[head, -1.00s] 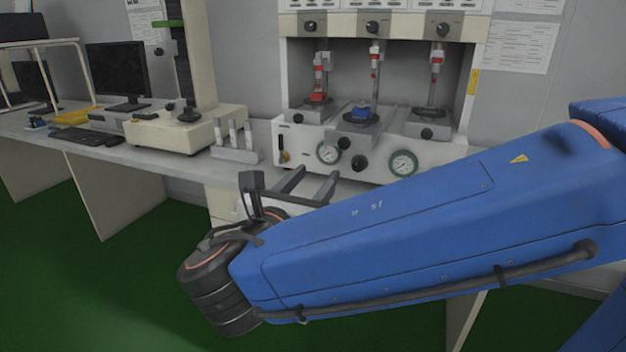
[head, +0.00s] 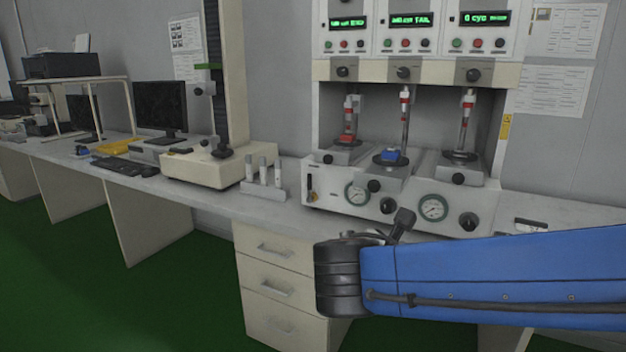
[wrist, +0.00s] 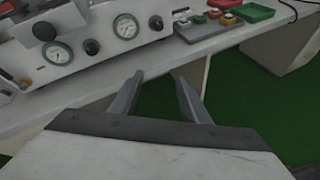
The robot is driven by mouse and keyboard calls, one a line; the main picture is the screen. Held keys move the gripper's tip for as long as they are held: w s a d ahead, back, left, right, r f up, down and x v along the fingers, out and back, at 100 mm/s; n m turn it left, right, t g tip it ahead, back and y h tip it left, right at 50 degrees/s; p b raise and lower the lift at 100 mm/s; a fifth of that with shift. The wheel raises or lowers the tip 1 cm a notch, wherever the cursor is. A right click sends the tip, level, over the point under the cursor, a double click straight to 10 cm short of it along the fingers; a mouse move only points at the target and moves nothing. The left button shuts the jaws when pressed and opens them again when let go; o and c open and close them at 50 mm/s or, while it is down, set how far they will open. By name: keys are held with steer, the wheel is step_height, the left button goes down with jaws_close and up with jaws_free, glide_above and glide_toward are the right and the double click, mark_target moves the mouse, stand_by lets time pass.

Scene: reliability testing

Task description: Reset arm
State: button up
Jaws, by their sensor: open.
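My blue arm reaches in from the right in the head view, in front of the bench, with its dark wrist joint near the drawers. My gripper (wrist: 158,92) shows in the wrist view with its two grey fingers apart and nothing between them. The fingers point toward the bench's front edge, with the green floor beyond and to the right. In the head view the fingers are hidden behind the arm.
A test machine (head: 330,200) with gauges, knobs and three stations stands on the bench (head: 215,202). Drawers (head: 275,290) stand below it. A monitor (head: 160,108) and a column instrument (head: 205,168) are to the left. Coloured trays (wrist: 255,12) lie on the bench. Green floor is open.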

steer(key=s+d+f+m+g+y, duration=0.2)
steer(key=s+d+f+m+y, duration=0.2)
steer(key=m, duration=0.7)
steer(key=s+d+f+m+g+y, duration=0.2)
steer(key=s+d+f+m+y, duration=0.2)
steer(key=s+f+m, duration=0.4)
steer(key=m+y, duration=0.1)
steer(key=m, duration=0.3)
steer(key=shift+s+d+g, duration=0.25)
steer(key=shift+s+g, duration=0.05)
steer(key=shift+s, duration=0.1)
